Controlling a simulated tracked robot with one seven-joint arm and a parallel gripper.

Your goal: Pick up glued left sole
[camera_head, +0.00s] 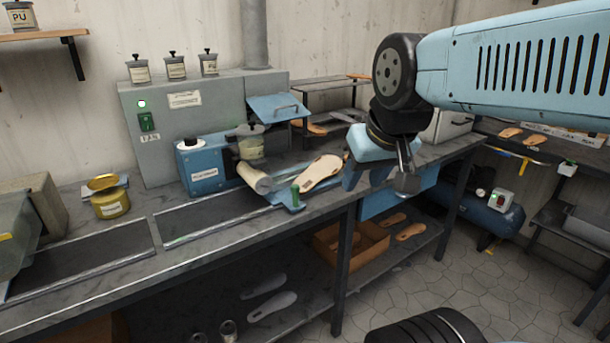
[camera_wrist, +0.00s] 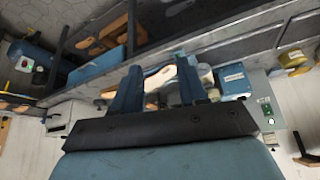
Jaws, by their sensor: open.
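A pale tan sole (camera_head: 320,173) lies on the blue gluing machine (camera_head: 207,165) on the workbench, at its right end by a roller (camera_head: 254,178). I cannot tell from its look whether it is the left one or carries glue. My gripper (camera_head: 378,178) is open and empty, to the right of the sole and apart from it, over the bench's front edge. In the wrist view, the sole (camera_wrist: 159,78) shows beyond and between the two blue fingers of my gripper (camera_wrist: 157,72); its near end is partly hidden.
A yellow glue tin (camera_head: 110,203) stands on the bench to the left. A small rack (camera_head: 325,84) with soles stands behind. A wooden crate (camera_head: 335,258) with soles sits on the lower shelf. The bench front between tin and machine is mostly clear.

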